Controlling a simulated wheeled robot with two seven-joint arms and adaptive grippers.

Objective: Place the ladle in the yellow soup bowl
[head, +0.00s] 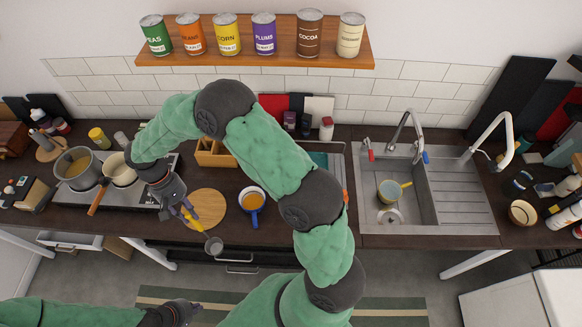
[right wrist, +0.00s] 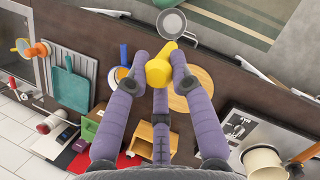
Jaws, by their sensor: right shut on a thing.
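My right gripper (head: 186,211) is shut on the yellow handle of a ladle (head: 213,246). The ladle's grey metal cup hangs past the counter's front edge, above the floor. The right wrist view shows my purple fingers (right wrist: 160,68) around the yellow handle, with the ladle cup (right wrist: 171,22) beyond them. A blue mug-like bowl with orange soup (head: 252,197) stands right of the gripper. My left gripper (head: 188,308) is low, its fingers unclear.
A round wooden board (head: 208,207) lies beneath the right gripper. A cream pot (head: 119,172) with a wooden handle is on the stove. A wooden box (head: 213,154) stands behind. Cans line the shelf (head: 255,54) above.

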